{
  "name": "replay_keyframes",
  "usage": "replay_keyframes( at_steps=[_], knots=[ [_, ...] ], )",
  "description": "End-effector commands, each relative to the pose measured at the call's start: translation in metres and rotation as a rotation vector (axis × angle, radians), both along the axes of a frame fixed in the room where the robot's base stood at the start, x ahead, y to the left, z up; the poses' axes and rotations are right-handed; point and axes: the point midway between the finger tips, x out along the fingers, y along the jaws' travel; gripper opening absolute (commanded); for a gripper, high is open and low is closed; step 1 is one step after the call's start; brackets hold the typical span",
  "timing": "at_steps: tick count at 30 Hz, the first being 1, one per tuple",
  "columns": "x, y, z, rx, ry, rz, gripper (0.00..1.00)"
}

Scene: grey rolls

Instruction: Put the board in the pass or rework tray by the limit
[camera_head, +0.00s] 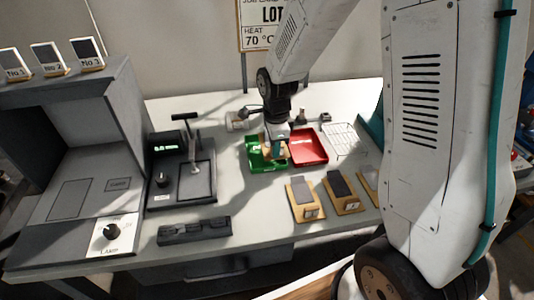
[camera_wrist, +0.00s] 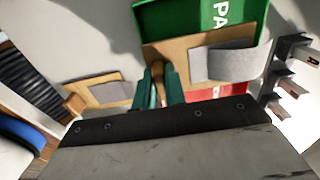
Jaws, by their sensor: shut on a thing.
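My gripper (camera_wrist: 162,90) has teal fingers shut on the brown grip of a tan board (camera_wrist: 205,40) with a grey strip on it. In the head view my gripper (camera_head: 276,148) is over the green tray (camera_head: 256,164), and the board is mostly hidden there. The green tray also shows in the wrist view (camera_wrist: 180,14), with the letters "PA" visible. I cannot tell whether the board touches it. The red tray (camera_head: 310,147) is directly right of the green one. A sign (camera_head: 262,30) reads "LOT" and "HEAT 70 °C", partly hidden by my arm.
A press-like device (camera_head: 183,185) with a lit green display stands left. A wire rack (camera_head: 345,140) is right of the red tray.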

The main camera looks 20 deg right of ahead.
Motion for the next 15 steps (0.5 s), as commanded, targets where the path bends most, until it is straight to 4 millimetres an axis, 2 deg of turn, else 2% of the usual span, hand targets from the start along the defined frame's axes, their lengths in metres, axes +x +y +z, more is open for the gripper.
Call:
replay_keyframes(
  at_steps=[9, 15],
  knots=[
    [0.019, 0.019, -0.003, 0.000, -0.001, 0.001, 0.00],
    [0.019, 0.019, -0.034, 0.000, 0.003, -0.002, 0.00]
  ],
)
